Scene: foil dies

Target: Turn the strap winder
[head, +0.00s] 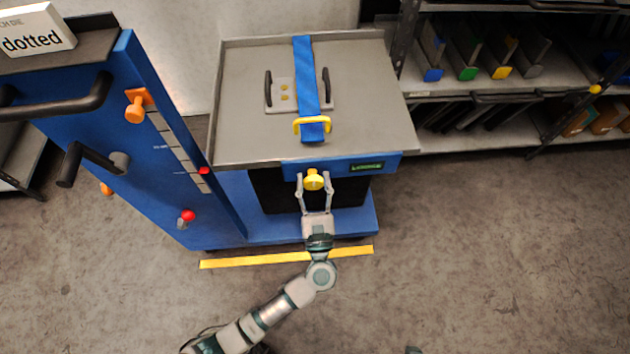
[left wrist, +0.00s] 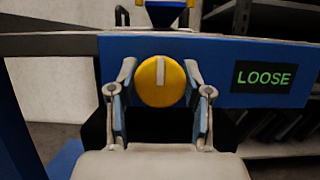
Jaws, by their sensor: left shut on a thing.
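The strap winder is a round yellow knob (head: 313,180) on the blue front panel of the cart, below the tray edge. In the left wrist view the knob (left wrist: 160,82) has a pale mark pointing straight up. My left gripper (head: 314,184) is shut on the knob, one finger at each side; the fingers also show in the left wrist view (left wrist: 160,95). The display (left wrist: 264,78) right of the knob reads LOOSE in green. The blue strap (head: 308,75) runs over the grey tray to a yellow buckle (head: 312,125). My right gripper is not in view.
A flat plate (head: 280,95) with two dark handles lies under the strap on the tray (head: 385,120). A blue column (head: 135,150) with orange and red knobs and dark handles stands left. Shelves (head: 500,90) stand right. A yellow line (head: 240,263) marks the floor; the floor at right is clear.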

